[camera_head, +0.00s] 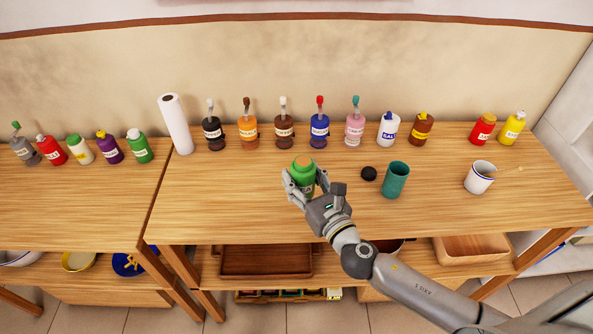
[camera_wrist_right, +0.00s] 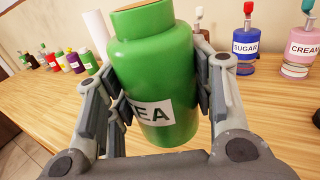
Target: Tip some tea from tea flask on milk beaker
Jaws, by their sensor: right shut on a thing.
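The green tea flask (camera_head: 303,173) has a white label with "EA" readable in the right wrist view (camera_wrist_right: 150,75). My right gripper (camera_head: 303,182) is shut around its body, with fingers on both sides. The flask is roughly upright over the front middle of the table; I cannot tell if its base touches the wood. Its round top shows orange-brown inside a green rim. A teal beaker (camera_head: 395,180) stands upright to the right of my gripper. A white beaker with a dark rim (camera_head: 480,178) stands further right. No milk label is readable on either. My left gripper is out of view.
A small black round thing (camera_head: 369,173) lies just left of the teal beaker. A row of bottles, including sugar (camera_head: 319,128) and salt (camera_head: 388,128), lines the back, with a paper roll (camera_head: 175,124) at its left. The table's left front (camera_head: 220,205) is clear.

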